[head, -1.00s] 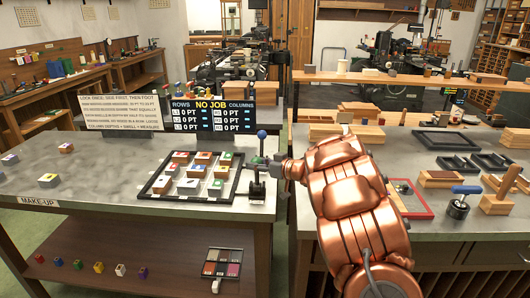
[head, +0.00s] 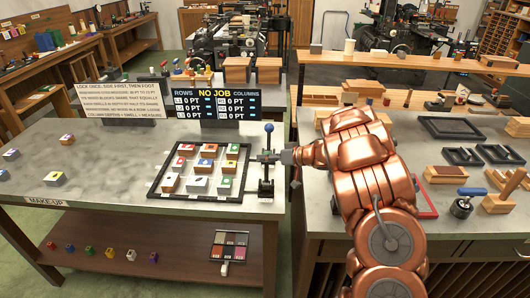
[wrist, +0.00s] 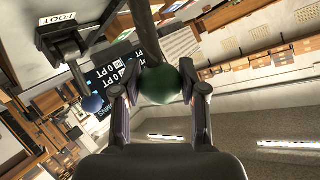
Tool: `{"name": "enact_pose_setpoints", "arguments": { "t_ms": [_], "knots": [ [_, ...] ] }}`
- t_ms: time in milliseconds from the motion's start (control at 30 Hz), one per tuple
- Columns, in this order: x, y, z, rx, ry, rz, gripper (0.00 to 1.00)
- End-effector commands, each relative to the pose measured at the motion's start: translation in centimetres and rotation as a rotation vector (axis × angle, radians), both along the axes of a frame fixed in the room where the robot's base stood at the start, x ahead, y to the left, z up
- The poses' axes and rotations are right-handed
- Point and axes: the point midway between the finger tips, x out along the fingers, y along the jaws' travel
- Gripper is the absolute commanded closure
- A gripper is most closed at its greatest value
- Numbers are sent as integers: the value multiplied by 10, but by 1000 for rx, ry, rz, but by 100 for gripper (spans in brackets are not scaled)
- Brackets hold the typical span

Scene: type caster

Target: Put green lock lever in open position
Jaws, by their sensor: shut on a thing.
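The green lock lever ends in a dark green ball knob (wrist: 158,83) on a dark rod, seen in the wrist view. My gripper (wrist: 159,75) is shut on this knob, with one finger on each side. In the head view my gripper (head: 277,157) reaches the lever stand (head: 266,188) from the right. The green knob is mostly hidden there by the gripper. A second lever with a blue knob (head: 269,127) stands upright above it. The blue knob also shows in the wrist view (wrist: 92,103), left of my fingers, near a FOOT label (wrist: 62,22).
A black frame (head: 200,194) holding several coloured blocks lies just left of the levers. A NO JOB display (head: 213,108) and an instruction sign (head: 122,110) stand behind it. The right-hand bench carries trays (head: 455,128) and a blue-handled tool (head: 462,203).

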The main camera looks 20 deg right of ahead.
Motion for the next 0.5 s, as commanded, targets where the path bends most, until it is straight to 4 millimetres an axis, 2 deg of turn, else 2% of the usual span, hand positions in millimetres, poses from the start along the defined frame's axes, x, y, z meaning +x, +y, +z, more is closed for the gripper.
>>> {"name": "enact_pose_setpoints", "arguments": {
  "t_ms": [500],
  "knots": [
    [9,-4,-2,50,94,-2,100]
  ]
}}
